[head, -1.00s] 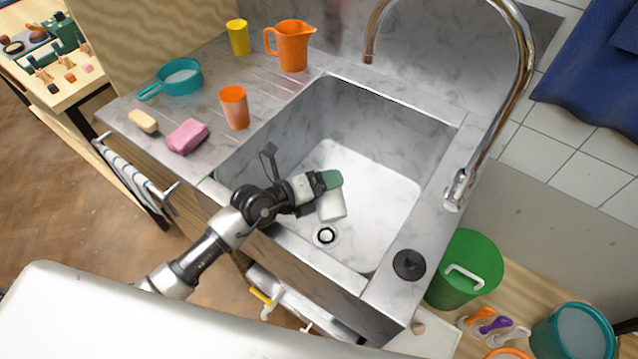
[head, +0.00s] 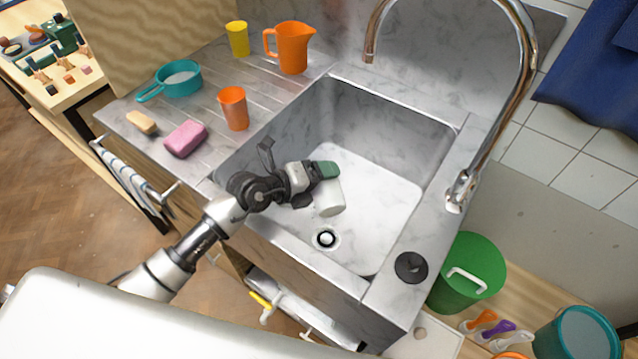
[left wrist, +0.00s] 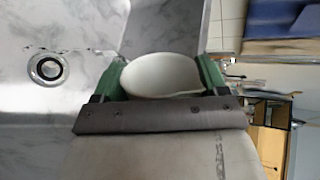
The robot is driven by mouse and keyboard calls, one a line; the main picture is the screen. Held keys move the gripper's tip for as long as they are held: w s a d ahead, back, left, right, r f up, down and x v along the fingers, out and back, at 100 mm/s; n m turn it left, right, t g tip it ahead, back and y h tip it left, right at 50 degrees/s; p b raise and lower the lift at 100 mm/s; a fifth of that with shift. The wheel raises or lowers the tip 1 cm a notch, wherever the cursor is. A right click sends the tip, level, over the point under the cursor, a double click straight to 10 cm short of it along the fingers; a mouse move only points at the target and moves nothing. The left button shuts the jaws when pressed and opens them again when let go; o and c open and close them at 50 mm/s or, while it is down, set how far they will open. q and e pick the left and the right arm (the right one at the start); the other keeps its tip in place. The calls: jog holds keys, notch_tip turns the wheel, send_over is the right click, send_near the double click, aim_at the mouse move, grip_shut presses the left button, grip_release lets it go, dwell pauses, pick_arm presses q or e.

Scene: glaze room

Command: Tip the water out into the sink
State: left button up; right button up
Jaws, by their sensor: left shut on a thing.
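My left gripper (head: 328,170), with green fingertips, is shut on a white cup (head: 330,197) and holds it over the sink (head: 385,195), near the drain (head: 326,239). The cup looks tilted in the head view; the fingers hide its upper part. In the left wrist view the white cup (left wrist: 160,75) sits between the green fingers of the gripper (left wrist: 162,82). I cannot make out any water in it or a stream from it. My right gripper is not in view.
The faucet (head: 520,75) arches over the sink's back right. An orange jug (head: 293,48), orange cup (head: 234,110), yellow cup (head: 238,40), teal pan (head: 180,78) and pink sponge (head: 186,139) stand on the left drainboard. A black plug (head: 411,266) lies on the right rim.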

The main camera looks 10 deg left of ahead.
pick_arm(q)
jog(key=shift+w+a+r+n+g+p, duration=0.2)
jog(key=shift+n+g+p, duration=0.35)
jog(key=shift+p, duration=0.6)
